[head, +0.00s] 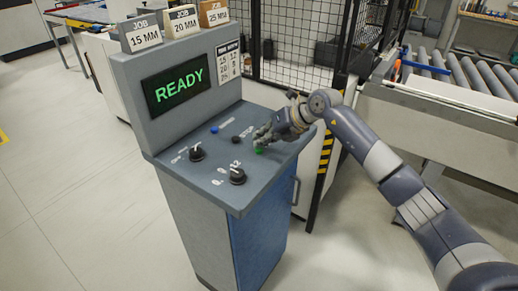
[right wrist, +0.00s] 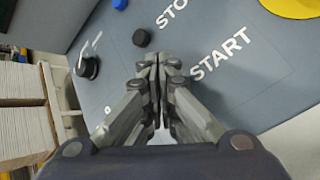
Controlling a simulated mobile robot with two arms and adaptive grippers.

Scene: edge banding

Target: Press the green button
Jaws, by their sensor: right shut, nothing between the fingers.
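The green button (head: 259,150) sits on the sloped grey top of the control console (head: 190,190). My right gripper (head: 262,136) is shut and empty, with its fingertips low over the console right by the green button. I cannot tell whether they touch it. In the right wrist view the shut fingertips (right wrist: 161,62) are beside the START label (right wrist: 221,54), and the green button is hidden behind them. My left gripper is not in view.
A blue button (head: 214,130), a black button (head: 236,139) and two black knobs (head: 196,154) (head: 238,176) are on the same panel. The screen (head: 178,88) reads READY. A yellow round part (right wrist: 292,6) shows in the right wrist view. A roller conveyor (head: 450,75) stands at the right.

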